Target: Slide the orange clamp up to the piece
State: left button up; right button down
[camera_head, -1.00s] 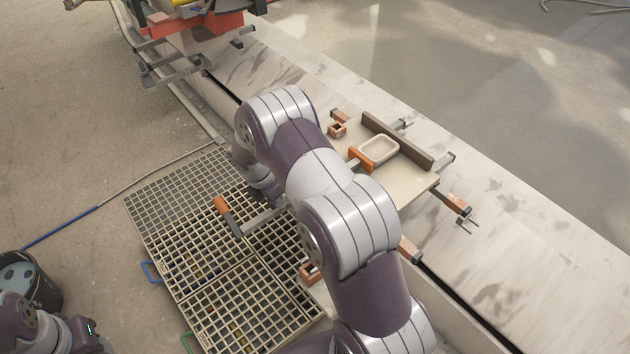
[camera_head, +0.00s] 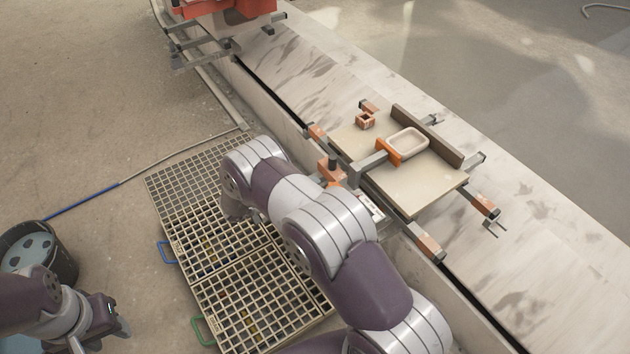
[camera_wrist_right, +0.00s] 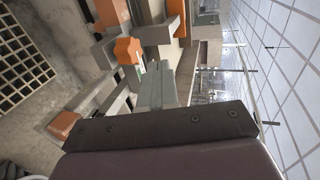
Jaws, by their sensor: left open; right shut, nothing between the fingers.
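The piece, a pale pinkish dish (camera_head: 408,143), lies on a cream board against a dark brown fence. The orange clamp pad (camera_head: 387,151) stands upright close to the dish's left side; I cannot tell whether they touch. A grey bar (camera_head: 368,166) runs from the pad toward an orange block with a dark knob (camera_head: 331,172). In the right wrist view, my right gripper (camera_wrist_right: 156,85) is shut and empty, close to an orange block (camera_wrist_right: 128,50); contact is unclear. My left gripper (camera_head: 112,318) is open and empty at lower left.
Orange-ended clamps (camera_head: 428,248) stick out around the cream board (camera_head: 420,195). Grid racks (camera_head: 195,185) lie below my right arm. A bucket (camera_head: 62,262) stands at left. The pale strip beyond the board is clear.

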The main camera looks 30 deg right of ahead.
aim_at(352, 169)
jog(key=x, duration=1)
jog(key=shift+d+r+b, duration=0.1)
jog(key=shift+r+b, duration=0.2)
jog(key=shift+r, duration=0.05)
jog(key=shift+w+d, duration=0.1)
jog(key=shift+d, duration=0.45)
jog(key=shift+d+b, duration=0.4)
jog(key=shift+d, duration=0.2)
